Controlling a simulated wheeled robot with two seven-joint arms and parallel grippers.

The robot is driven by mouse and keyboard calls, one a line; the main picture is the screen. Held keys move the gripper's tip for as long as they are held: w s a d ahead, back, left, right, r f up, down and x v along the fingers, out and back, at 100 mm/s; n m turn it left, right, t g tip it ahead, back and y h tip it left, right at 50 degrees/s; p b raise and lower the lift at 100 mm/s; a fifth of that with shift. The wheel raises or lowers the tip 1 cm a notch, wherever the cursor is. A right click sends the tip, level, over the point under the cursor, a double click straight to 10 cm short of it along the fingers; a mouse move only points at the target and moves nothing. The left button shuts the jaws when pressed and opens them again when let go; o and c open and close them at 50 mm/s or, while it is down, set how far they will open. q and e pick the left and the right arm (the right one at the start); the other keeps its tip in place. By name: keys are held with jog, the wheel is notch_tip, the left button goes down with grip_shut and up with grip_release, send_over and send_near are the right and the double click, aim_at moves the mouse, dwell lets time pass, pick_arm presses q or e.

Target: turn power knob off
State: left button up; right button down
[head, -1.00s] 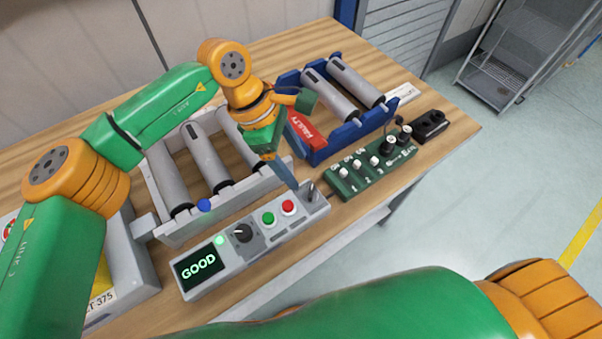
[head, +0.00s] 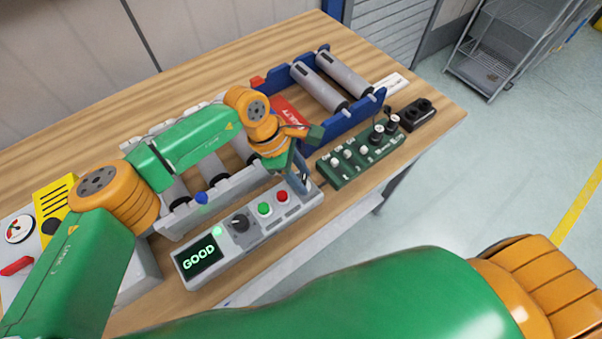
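The grey control box (head: 222,252) lies at the front of the wooden table, with a lit display (head: 199,258) reading GOOD. On it are a black knob (head: 240,223), a green button (head: 265,209) and a red button (head: 282,197). My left gripper (head: 303,182) is over the right end of the box, where a small lever stood in the earlier view. Its fingers point down and hide most of that end. I cannot tell whether they are apart or touching the lever. My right gripper is out of view.
A green panel (head: 352,176) with several knobs stands right of the box, beside a black socket block (head: 417,115). Behind are grey rollers and a blue roller frame (head: 350,128) with a red FAULTY sign (head: 289,110). A yellow device (head: 52,207) stands at left.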

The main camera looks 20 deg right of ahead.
pick_arm(q)
grip_shut()
jog(key=shift+n, duration=0.3)
jog(key=shift+n+t+b, duration=0.35)
jog(key=shift+n+t, duration=0.15)
jog(key=shift+n, duration=0.5)
jog(key=n+b, duration=0.1)
jog(key=n+t, duration=0.1)
jog(key=shift+s+f+n+b, duration=0.1)
jog(key=shift+f+n+b, duration=0.1)
jog(key=shift+n+b, duration=0.15)
jog(key=n+t+b, duration=0.1)
jog(key=n+b, duration=0.2)
jog(key=b, duration=0.1)
jog(key=n+t+y+b, duration=0.1)
jog(key=n+b, duration=0.2)
jog(key=b, duration=0.2)
jog(key=n+t+b, duration=0.1)
jog(key=n+b, duration=0.2)
jog(key=b, duration=0.2)
jog(key=shift+s+d+f+n+t, duration=0.1)
jog(key=shift+s+f+n+t, duration=0.05)
jog(key=shift+s+n+t, duration=0.15)
jog(key=shift+r+n+y+b, duration=0.15)
jog(key=shift+n+y+b, duration=0.2)
jog(key=shift+n+b, duration=0.45)
jog(key=shift+r+n+y+b, duration=0.15)
jog(key=shift+n+y+b, duration=0.2)
jog(key=shift+n+b, duration=0.4)
